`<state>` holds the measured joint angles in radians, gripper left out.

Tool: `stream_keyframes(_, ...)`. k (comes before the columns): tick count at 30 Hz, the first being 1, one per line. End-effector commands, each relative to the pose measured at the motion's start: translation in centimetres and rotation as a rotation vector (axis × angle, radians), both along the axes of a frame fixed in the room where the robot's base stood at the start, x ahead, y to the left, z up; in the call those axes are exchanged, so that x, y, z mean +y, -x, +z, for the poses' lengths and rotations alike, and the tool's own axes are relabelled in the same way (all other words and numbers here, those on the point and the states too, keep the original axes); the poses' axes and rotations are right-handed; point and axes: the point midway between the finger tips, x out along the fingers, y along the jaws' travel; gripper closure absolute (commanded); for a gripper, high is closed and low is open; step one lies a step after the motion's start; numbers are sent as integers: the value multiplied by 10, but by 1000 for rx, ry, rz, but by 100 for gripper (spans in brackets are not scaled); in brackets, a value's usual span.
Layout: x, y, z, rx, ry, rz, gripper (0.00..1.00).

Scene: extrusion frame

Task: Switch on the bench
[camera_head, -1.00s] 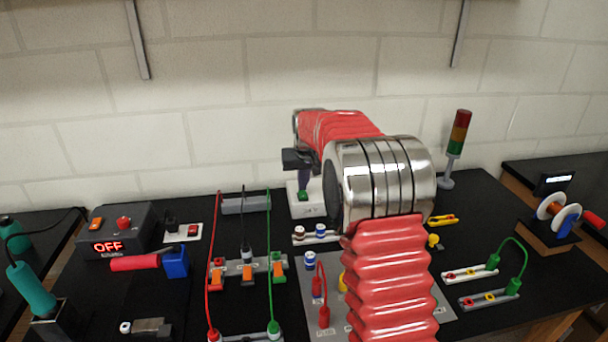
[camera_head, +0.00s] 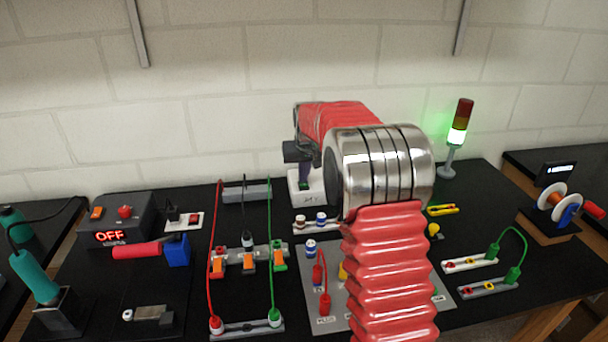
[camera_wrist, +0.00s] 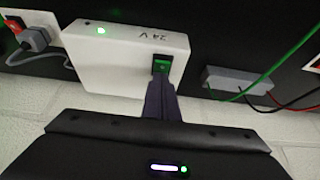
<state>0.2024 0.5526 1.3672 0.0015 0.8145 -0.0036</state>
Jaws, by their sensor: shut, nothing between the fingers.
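A white box marked "24 V" (camera_wrist: 125,50) stands at the back of the bench against the wall. It has a lit green lamp (camera_wrist: 101,31) and a green rocker switch (camera_wrist: 161,66). My gripper (camera_wrist: 161,84) is shut and empty, with its dark fingertips at the switch; whether they touch it I cannot tell. In the head view the white box (camera_head: 297,195) is partly hidden behind my arm. The stack light (camera_head: 457,137) at the back right glows green in its lowest section. The black station (camera_head: 112,218) at the left reads OFF in red.
Cable terminals (camera_head: 248,257) with red, black and green leads stand left of my arm. A grey plate (camera_head: 318,290) with plugs lies in front of it. A grey bar (camera_wrist: 238,85) is close right of the gripper in the wrist view.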

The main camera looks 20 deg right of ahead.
Motion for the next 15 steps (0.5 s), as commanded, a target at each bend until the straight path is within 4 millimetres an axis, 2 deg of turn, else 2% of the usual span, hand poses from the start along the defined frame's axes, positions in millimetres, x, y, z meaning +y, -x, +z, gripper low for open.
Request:
stream_keyframes(9,3,12,-2,7,-1,0,100)
stream_keyframes(15,3,14,-2,7,-1,0,100)
